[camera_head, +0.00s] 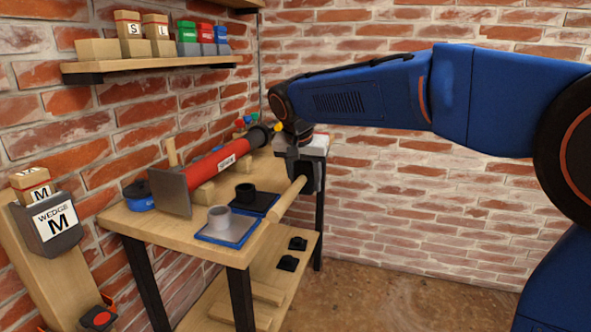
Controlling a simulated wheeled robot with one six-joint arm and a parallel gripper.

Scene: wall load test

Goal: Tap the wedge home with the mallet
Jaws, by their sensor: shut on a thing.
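My gripper (303,172) is above the right end of the workbench, shut on a pale wooden rod that looks like the mallet's handle (285,202). The handle slants down and left from the jaws, past the bench's right edge. I cannot make out the mallet's head for certain. A wooden block marked M, the wedge (31,183), sits upright in a grey holder labelled "WEDGE M" (55,224) at the far left, well away from my gripper. The holder is on a leaning wooden board (45,275). The wedge's lower part is hidden in the holder.
A red cylinder (207,168) with a dark end plate lies on the workbench (125,214). A grey peg on a blue pad (228,228) and a black one (252,200) stand before it. A wall shelf (150,64) holds several blocks. Open floor lies right.

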